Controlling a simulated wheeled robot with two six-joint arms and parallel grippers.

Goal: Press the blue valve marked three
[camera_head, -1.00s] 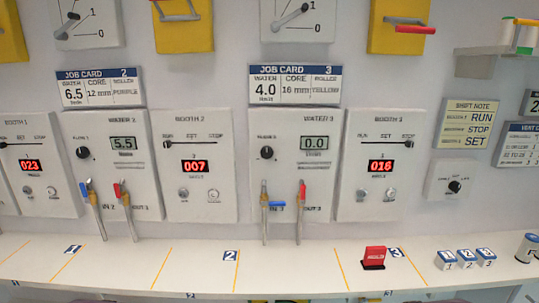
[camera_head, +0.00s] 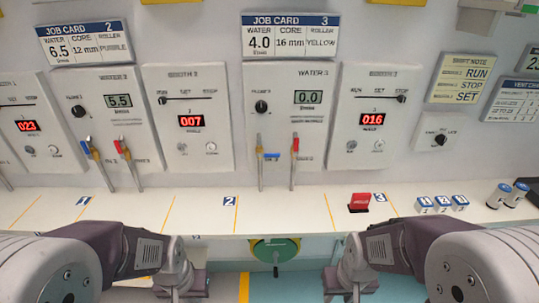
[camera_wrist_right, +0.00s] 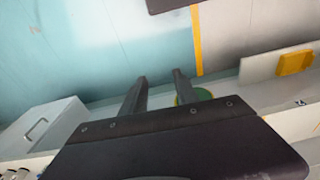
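The blue valve (camera_head: 271,156) is on the left pipe under the WATER 3 panel (camera_head: 286,115). Its handle lies level, and its marking is too small to read. A red-handled valve (camera_head: 295,144) stands upright on the pipe to its right. My right gripper (camera_wrist_right: 158,84) is open, with its two fingers apart and nothing between them. In the head view my right arm's end is low, below the shelf edge and well away from the valve. My left arm's end is also low, at the lower left; its fingers are not clear.
The white shelf (camera_head: 285,212) runs below the panels. A red block (camera_head: 359,202) and several blue-topped blocks (camera_head: 442,204) stand on it to the right. Another blue valve (camera_head: 88,146) and red valve (camera_head: 120,146) are further left. A green round part (camera_head: 276,249) is below the shelf.

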